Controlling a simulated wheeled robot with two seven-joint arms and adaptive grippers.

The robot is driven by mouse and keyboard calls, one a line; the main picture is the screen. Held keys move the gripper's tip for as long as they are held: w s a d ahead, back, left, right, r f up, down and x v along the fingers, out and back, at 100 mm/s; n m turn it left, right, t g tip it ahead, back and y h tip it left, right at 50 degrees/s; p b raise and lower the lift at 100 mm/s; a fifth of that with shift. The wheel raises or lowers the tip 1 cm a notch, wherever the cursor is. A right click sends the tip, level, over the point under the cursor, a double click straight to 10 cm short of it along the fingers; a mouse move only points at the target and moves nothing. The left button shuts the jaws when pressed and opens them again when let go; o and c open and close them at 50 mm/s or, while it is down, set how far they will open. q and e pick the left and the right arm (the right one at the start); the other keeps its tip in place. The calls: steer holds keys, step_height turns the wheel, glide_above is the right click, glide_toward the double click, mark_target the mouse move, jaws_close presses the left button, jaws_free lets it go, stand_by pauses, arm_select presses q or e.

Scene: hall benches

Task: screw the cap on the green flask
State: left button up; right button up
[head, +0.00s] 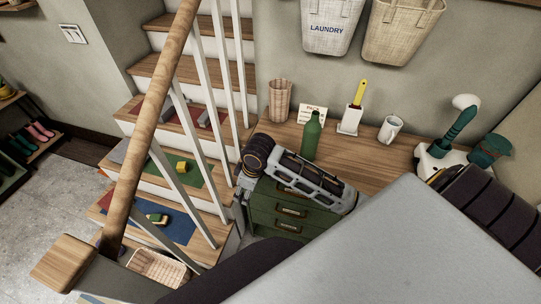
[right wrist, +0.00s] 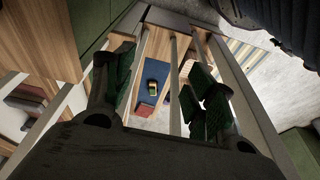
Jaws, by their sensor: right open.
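The green flask (head: 312,137) stands upright on the wooden counter (head: 385,165) in the head view. I cannot make out a separate cap in either view. My right gripper (head: 243,186) is near the white stair balusters, in front of the counter and to the left of the flask, apart from it. It is small and partly hidden in the head view. In the right wrist view my right gripper (right wrist: 160,95) has its dark, green-padded fingers spread, with nothing held between them; stairs and balusters show beyond. My left gripper is not in view.
A wicker cup (head: 281,99), a small card, a yellow-handled brush in a white holder (head: 348,121) and a white mug (head: 390,129) stand near the flask. Green drawers (head: 285,208) are below. The wooden handrail (head: 150,110) and balusters bound the left side.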

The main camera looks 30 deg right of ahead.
steer(key=w+d+r+g+h, duration=0.1)
steer(key=w+d+r, duration=0.4)
steer(key=d, duration=0.3)
steer(key=w+d+r+g, duration=0.1)
steer(key=w+d+r, duration=0.4)
steer(key=d+r, duration=0.2)
steer(key=shift+w+d+h, duration=0.2)
steer(key=shift+d+h, duration=0.2)
steer(key=shift+d, duration=0.6)
steer(key=shift+f, duration=0.1)
steer(key=shift+f, duration=4.15)
steer(key=shift+f+p, duration=0.15)
steer(key=shift+p, duration=0.15)
steer(key=shift+f+p, duration=0.35)
steer(key=shift+f, duration=2.1)
